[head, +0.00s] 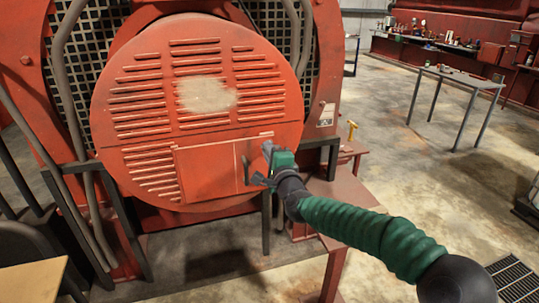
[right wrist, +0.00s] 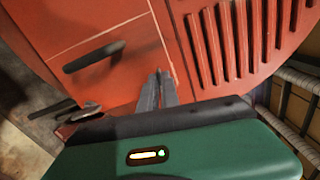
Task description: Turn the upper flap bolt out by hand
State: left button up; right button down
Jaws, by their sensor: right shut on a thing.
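The flap (head: 207,172) is a red rectangular panel low on the round slotted cover (head: 150,60). It looks closed, flush with the cover. A dark bar handle (head: 246,170) stands on its right part and also shows in the right wrist view (right wrist: 93,55). My right gripper (head: 266,150) is at the flap's upper right corner. In the right wrist view its grey fingers (right wrist: 160,80) come together against the red surface by the flap's edge line. They are shut on the upper flap bolt, which the fingertips hide. My left gripper is not in view.
Grey pipes (head: 63,90) run down the left side of the red engine housing. A red bench (head: 345,195) stands below my right arm. A grey table (head: 460,78) and a cluttered workbench (head: 425,42) are farther back right, with open floor between.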

jog(key=shift+d+f+n+b, duration=0.2)
jog(key=shift+f+n+b, duration=0.6)
jog(key=shift+n, duration=2.45)
jog(key=shift+d+f+n+b, duration=0.2)
jog(key=shift+n+b, duration=1.2)
jog(key=shift+n, duration=1.8)
jog(key=shift+d+f+n+b, duration=0.35)
jog(key=shift+n+b, duration=0.75)
jog(key=shift+n, duration=2.15)
jog(key=shift+f, duration=0.1)
jog(key=c, duration=1.8)
grip_release()
jog(key=shift+w, duration=0.2)
jog(key=shift+o, duration=1.1)
jog(key=shift+w+a, duration=0.15)
jog(key=shift+w, duration=0.1)
jog(key=b+v, duration=0.2)
jog(key=v, duration=1.5)
jog(key=shift+r, duration=0.2)
